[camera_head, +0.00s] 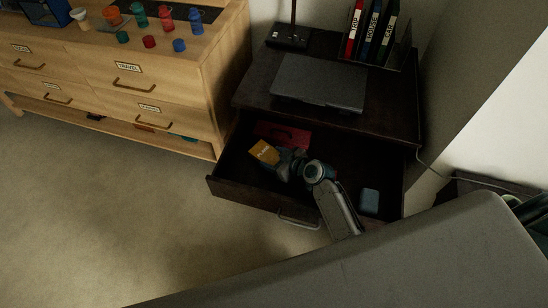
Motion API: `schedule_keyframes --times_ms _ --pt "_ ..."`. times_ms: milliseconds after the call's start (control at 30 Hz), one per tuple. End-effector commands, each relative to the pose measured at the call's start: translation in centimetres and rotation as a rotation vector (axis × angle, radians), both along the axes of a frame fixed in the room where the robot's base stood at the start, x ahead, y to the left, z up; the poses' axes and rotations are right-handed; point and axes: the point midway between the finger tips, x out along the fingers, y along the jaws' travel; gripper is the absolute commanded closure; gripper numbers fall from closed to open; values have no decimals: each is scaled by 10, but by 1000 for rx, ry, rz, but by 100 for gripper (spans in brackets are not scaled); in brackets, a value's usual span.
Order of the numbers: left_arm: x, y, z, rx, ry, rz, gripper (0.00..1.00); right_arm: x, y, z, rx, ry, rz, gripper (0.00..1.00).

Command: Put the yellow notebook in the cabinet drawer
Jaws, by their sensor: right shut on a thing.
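The yellow notebook (264,152) is a small block with dark lettering, over the left part of the open drawer (240,188) of the dark cabinet. My right gripper (281,161) is shut on the notebook, and my right arm reaches over the drawer front from below. Whether the notebook touches the drawer floor cannot be told. My left gripper is not in view.
In the drawer lie a red item (284,134) at the back and a blue item (369,201) at the right. A closed laptop (320,82), lamp base (289,36) and labelled binders (372,35) stand on the cabinet. A wooden dresser (215,80) stands left. A grey surface (400,262) fills the front.

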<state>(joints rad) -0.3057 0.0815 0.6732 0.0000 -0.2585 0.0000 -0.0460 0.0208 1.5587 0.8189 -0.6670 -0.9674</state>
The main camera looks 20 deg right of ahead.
Motion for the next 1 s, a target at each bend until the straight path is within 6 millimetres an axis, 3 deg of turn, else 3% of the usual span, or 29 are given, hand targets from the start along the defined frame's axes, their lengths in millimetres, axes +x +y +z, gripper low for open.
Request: schedule_keyframes --times_ms 167,200,300,633,833,867,1000 --pt "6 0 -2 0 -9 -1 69 0 0 -4 0 1 0 64" --pt "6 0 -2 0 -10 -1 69 -1 0 -4 0 2 0 37" --pt "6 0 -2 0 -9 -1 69 -1 0 -5 0 4 0 17" --pt "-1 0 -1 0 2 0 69 -2 0 -4 1 6 0 16" --pt "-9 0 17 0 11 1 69 -1 0 14 1 5 -1 16" --pt "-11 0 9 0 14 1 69 -8 -5 10 -3 4 0 16" --pt "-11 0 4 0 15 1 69 -34 -20 25 -5 2 0 16"
